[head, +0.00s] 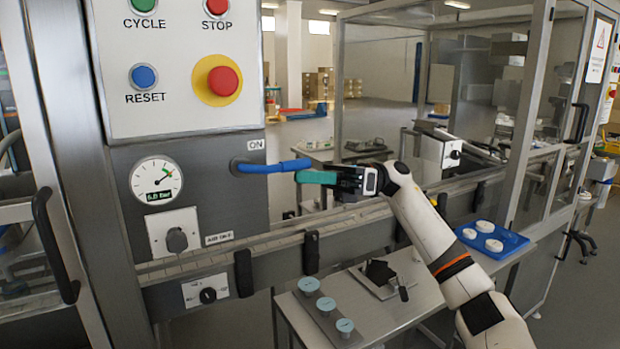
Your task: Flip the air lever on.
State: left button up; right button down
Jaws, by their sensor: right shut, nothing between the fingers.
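The blue lever (273,166) sticks out to the right from a round mount on the grey machine panel, lying roughly level. A small ON label (256,145) is just above it. My right gripper (299,177) comes in from the right with its teal fingers pointing left. It is shut and empty, its fingertips just below the lever's outer end. I cannot tell whether they touch the lever. A round gauge (157,181) with a green digital readout sits left of the lever. My left gripper is not in view.
Above is a white panel with a red emergency button (223,81) and other buttons. A blue tray (516,240) with white round pieces and a side table with light-blue discs (326,305) stand lower right.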

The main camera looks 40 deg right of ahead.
dwell(0.3)
jog(key=b+v, duration=0.2)
jog(key=v, duration=1)
dwell(0.3)
